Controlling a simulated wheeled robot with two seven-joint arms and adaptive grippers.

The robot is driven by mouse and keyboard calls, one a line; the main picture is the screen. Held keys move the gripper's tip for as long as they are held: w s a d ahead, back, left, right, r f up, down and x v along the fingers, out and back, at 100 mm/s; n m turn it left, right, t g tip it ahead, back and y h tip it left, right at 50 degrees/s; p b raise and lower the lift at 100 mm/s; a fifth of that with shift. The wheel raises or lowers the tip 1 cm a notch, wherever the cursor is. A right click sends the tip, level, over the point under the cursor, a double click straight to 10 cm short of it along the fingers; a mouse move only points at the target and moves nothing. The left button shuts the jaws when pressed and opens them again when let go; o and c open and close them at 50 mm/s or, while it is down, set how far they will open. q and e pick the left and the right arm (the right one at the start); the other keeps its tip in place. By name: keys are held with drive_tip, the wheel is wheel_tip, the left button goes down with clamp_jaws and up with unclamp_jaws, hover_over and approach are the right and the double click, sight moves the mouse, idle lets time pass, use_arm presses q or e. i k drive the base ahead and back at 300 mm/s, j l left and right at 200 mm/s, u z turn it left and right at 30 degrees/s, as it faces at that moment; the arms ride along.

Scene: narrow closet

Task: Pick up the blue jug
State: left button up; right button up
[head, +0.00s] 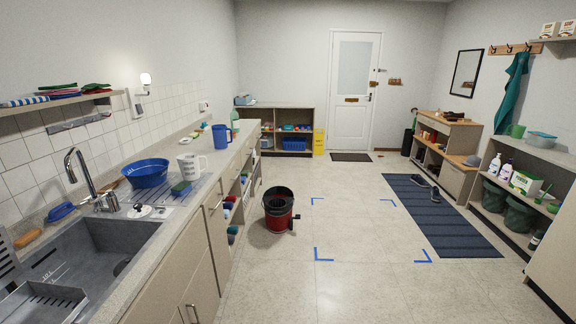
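The blue jug (220,136) stands upright on the left counter, well back along it. Its handle points to the right. A white measuring jug (191,165) stands nearer to me on the same counter, beside the draining area. Neither of my grippers shows in the head view.
The sink (85,257) is in front. A red-and-black bucket (278,213) stands on the floor by the counter. The middle floor, with blue tape corners (322,255), is clear.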

sight(218, 131)
drive_tip(key=i, duration=1.6)
drive_tip(key=i+l+u, duration=0.25)
drive_tip(key=i, duration=0.6)
drive_tip(key=i+l+u, duration=0.15)
drive_tip(key=i+u, duration=0.2)
drive_tip(key=i, duration=0.15)
drive_tip(key=i+l+u, duration=0.35)
drive_tip(key=i, duration=0.15)
drive_tip(key=i+l+u, duration=0.4)
